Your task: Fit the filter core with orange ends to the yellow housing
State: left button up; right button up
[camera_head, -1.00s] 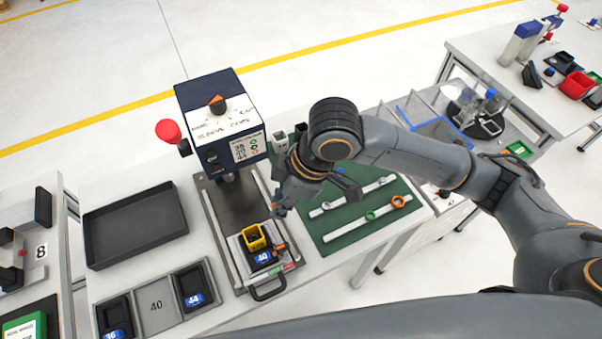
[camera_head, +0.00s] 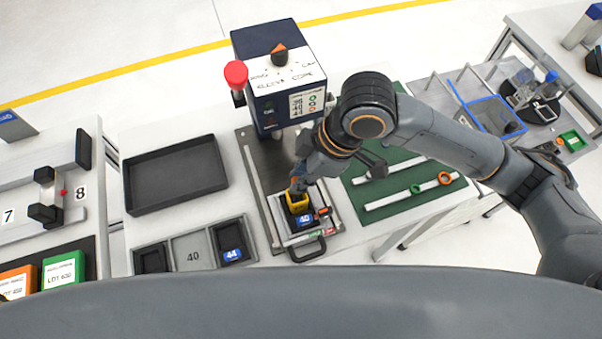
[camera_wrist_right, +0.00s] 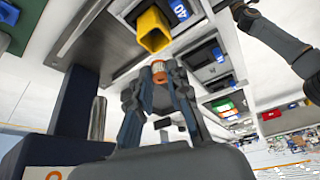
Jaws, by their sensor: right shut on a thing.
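The yellow housing (camera_head: 300,206) stands on the machine's sliding plate, beside a blue "40" label; its open yellow mouth also shows in the wrist view (camera_wrist_right: 153,31). My right gripper (camera_head: 295,186) is just at the far side of the housing in the head view, partly covering it. In the wrist view my right gripper (camera_wrist_right: 159,82) is shut on the filter core (camera_wrist_right: 158,67), whose orange end shows between the fingertips. In that view the core appears apart from the housing; the rest of the core is hidden. A dark grey arm at the right of the wrist view appears to be my left one; its fingers are unclear.
The blue machine (camera_head: 279,75) with a red knob stands behind the housing. Black tray (camera_head: 175,174) and labelled compartments (camera_head: 193,250) lie to the left. A green mat (camera_head: 403,183) with white bars and rings lies to the right.

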jog(key=shift+d+f+b, duration=0.1)
jog(key=shift+f+b, duration=1.05)
jog(key=shift+f, duration=0.95)
jog(key=o, duration=0.8)
jog(key=shift+r, duration=0.2)
jog(key=v, duration=1.1)
jog(key=shift+d+r, duration=0.25)
jog(key=shift+r, duration=0.05)
